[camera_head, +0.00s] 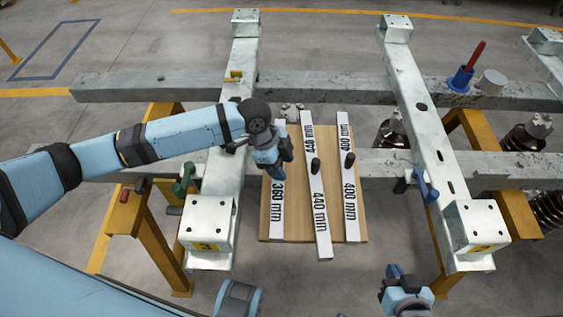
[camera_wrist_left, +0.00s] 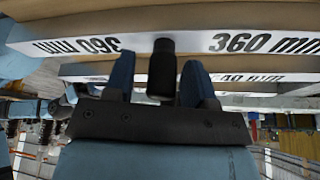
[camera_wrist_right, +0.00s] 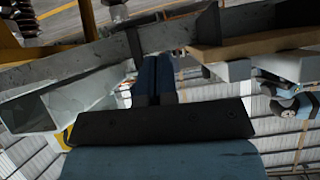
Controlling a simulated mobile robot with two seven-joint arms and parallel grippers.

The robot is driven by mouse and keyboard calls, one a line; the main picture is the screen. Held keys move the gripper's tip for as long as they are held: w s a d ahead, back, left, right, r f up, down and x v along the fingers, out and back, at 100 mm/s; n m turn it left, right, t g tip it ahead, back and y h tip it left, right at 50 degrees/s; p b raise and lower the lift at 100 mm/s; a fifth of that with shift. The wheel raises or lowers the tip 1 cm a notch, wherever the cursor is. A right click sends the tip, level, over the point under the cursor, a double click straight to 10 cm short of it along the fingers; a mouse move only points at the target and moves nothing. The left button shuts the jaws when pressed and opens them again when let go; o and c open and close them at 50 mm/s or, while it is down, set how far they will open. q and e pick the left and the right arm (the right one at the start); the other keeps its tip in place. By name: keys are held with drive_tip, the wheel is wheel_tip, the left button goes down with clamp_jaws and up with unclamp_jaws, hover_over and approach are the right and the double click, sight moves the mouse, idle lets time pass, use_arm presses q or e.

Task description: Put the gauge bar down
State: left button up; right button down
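Three white gauge bars with black knobs lie side by side at a wooden board (camera_head: 290,228): the 360 mm bar (camera_head: 277,215) on the left, the 440 mm bar (camera_head: 320,225) in the middle, and the 400 mm bar (camera_head: 350,220) on the right. The 440 mm bar sticks out past the board's front edge. My left gripper (camera_head: 284,158) is over the 360 mm bar. In the left wrist view its blue fingers stand apart on either side of the black knob (camera_wrist_left: 162,70), with a visible gap. My right gripper (camera_head: 392,272) is shut and empty, low at the front right.
Grey steel frame beams surround the board; the left cross beam (camera_head: 212,190) and right cross beam (camera_head: 428,135) flank it. A blue cup with a red-handled tool (camera_head: 461,80) stands on the rear beam beside a pale cylinder (camera_head: 491,81). Clamps sit on the beams.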

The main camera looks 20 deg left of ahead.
use_arm(q)
drive_tip(key=p+v, duration=0.1)
drive_tip(key=v, duration=1.1)
use_arm(e)
drive_tip(key=shift+r, duration=0.2)
use_arm(q)
drive_tip(key=shift+r, duration=0.15)
use_arm(e)
drive_tip(key=shift+r, duration=0.1)
